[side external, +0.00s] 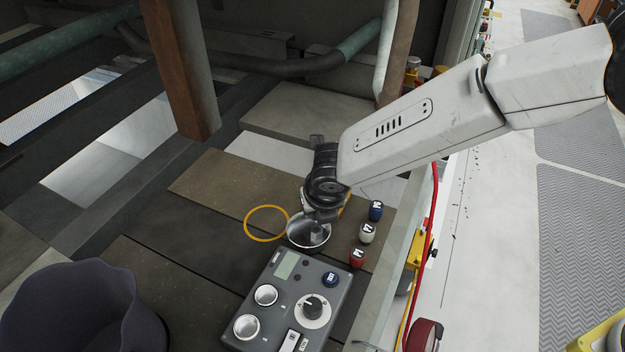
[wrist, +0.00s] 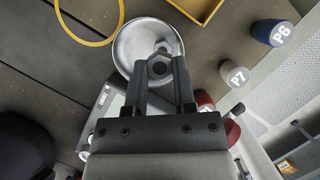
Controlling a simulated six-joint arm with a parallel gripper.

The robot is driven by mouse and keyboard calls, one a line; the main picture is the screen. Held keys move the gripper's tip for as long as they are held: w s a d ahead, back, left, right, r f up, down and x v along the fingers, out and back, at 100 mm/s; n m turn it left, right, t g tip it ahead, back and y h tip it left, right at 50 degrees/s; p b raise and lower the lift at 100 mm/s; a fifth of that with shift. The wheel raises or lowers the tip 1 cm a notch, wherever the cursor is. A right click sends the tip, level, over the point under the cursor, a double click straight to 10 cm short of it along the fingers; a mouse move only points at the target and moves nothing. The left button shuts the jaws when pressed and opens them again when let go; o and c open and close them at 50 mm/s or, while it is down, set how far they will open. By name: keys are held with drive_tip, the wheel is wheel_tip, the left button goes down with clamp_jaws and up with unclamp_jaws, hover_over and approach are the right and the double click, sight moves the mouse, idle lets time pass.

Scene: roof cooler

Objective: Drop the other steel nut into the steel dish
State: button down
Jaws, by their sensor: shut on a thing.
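The round steel dish (side external: 295,233) stands on the dark panel floor just behind the grey control box. It also shows in the wrist view (wrist: 127,45), behind my fingers. My gripper (wrist: 160,66) is shut on a hexagonal steel nut (wrist: 158,68), held between the fingertips over the dish. A small bright piece (wrist: 164,46), perhaps a nut, shows in the dish just beyond the fingertips. In the side view my gripper (side external: 317,226) points down at the dish, and the held nut is hard to make out. The gap between nut and dish cannot be judged.
A yellow ring (side external: 248,223) lies left of the dish. Blue (side external: 376,210), white (side external: 367,232) and red (side external: 357,257) labelled knobs stand to its right. The control box (side external: 262,318) is in front. A yellow square frame (wrist: 207,10) lies close by. A dark bin (side external: 75,310) is front left.

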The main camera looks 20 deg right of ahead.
drive_tip(key=shift+f, duration=1.5)
drive_tip(key=shift+c, duration=1.8)
unclamp_jaws()
drive_tip(key=shift+r, duration=0.2)
drive_tip(key=v, duration=0.7)
drive_tip(key=shift+r, duration=0.25)
drive_tip(key=shift+s, duration=0.15)
